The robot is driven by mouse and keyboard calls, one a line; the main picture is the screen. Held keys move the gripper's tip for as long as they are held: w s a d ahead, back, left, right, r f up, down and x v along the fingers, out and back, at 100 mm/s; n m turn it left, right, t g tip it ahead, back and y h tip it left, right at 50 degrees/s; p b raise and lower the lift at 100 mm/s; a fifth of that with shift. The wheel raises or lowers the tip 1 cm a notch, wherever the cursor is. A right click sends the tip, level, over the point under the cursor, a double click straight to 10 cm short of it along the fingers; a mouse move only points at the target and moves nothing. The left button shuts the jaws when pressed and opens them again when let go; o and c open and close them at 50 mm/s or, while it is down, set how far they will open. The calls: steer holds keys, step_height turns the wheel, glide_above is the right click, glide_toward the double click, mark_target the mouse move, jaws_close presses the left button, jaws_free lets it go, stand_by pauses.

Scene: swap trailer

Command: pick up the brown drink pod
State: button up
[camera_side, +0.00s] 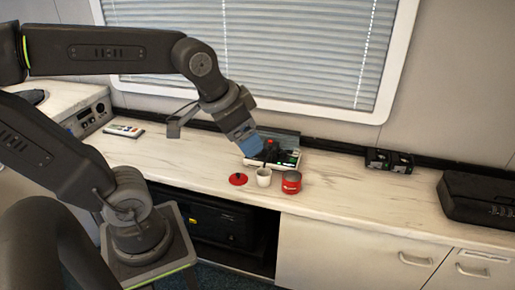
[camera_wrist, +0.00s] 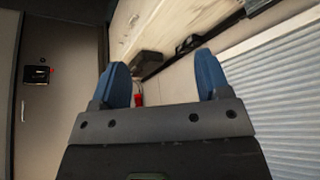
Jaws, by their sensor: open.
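I cannot make out a brown drink pod in either view. My gripper (camera_side: 253,147) is above the counter, over the back left edge of a low tray (camera_side: 287,164) with dark and red items in it. The gripper hides part of that tray. In the wrist view my gripper (camera_wrist: 163,75) shows two blue fingers spread apart with nothing between them that it holds. A white cup (camera_side: 264,178) stands in front of the tray. A red canister (camera_side: 291,183) stands to its right, and a red round lid (camera_side: 238,179) lies to its left.
A large black case (camera_side: 480,199) is at the far right. A remote-like panel (camera_side: 124,130) lies at the left. The counter (camera_side: 350,195) between the canister and the case is clear. A window blind (camera_side: 290,45) is behind.

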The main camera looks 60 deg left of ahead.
steer(key=w+a+f+m+g+y, duration=0.1)
steer(key=w+a+f+m, duration=0.1)
steer(key=w+a, duration=0.8)
steer(key=w+a+f+m+g, duration=0.2)
steer(key=w+a+m, duration=0.1)
steer(key=w+a, duration=0.65)
steer(key=w+a+f+m+g, duration=0.1)
steer(key=w+a+f+m, duration=0.25)
steer(key=a+f, duration=1.4)
steer(key=shift+h, duration=0.3)
steer(key=f, duration=0.2)
steer(key=a+f, duration=0.1)
steer(key=f, duration=0.1)
steer(key=a+f, duration=0.1)
steer(key=f, duration=0.1)
steer(key=shift+w+a+f, duration=0.25)
steer(key=shift+w+f, duration=0.05)
steer(key=shift+w+a+f, duration=0.1)
steer(key=shift+w+f, duration=0.05)
steer(key=shift+f, duration=1.25)
steer(key=shift+w+a+f, duration=0.1)
steer(key=shift+w+f, duration=0.05)
steer(key=shift+f, duration=1.2)
steer(key=shift+c, duration=0.5)
